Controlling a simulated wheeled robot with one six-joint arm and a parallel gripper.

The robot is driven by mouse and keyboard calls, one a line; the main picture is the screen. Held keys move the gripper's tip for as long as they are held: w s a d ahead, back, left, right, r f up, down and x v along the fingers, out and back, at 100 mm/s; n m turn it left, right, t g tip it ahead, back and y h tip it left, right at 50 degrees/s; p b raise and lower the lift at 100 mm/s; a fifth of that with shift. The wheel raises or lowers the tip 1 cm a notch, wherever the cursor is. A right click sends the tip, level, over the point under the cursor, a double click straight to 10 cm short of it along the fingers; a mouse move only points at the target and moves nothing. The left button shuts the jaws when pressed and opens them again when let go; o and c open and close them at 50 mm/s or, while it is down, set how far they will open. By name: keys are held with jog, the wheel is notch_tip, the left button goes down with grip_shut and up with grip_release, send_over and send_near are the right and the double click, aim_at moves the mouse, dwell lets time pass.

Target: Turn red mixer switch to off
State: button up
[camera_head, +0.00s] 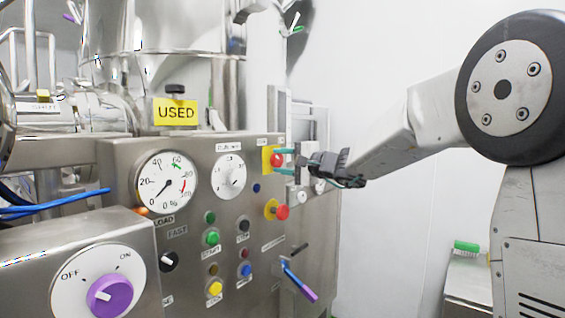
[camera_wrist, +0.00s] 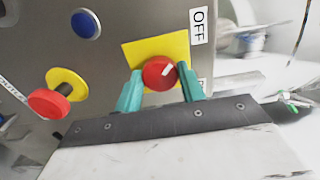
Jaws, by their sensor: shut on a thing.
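The red mixer switch (camera_head: 277,160) sits on a yellow square plate (camera_head: 266,154) at the upper right of the steel control panel. In the wrist view the red switch knob (camera_wrist: 159,73) has a white pointer mark that slants up and right, towards the OFF label (camera_wrist: 199,26). My gripper (camera_head: 284,161) reaches in from the right. In the wrist view its two teal fingers (camera_wrist: 158,88) stand on either side of the knob and are shut on it. A second label beside the plate is mostly hidden behind the right finger.
A red push button on a yellow disc (camera_head: 281,212) is just below the switch. A blue button (camera_head: 256,188) lies between them. A lever with a blue and purple handle (camera_head: 299,281) sticks out lower down. A purple OFF/ON knob (camera_head: 112,295) is at front left.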

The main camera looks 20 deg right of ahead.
jog(key=shift+f, duration=0.1)
jog(key=o, duration=1)
jog(key=shift+c, duration=0.2)
jog(key=v, duration=0.7)
jog(key=shift+s+d, duration=0.25)
jog(key=shift+s, duration=0.05)
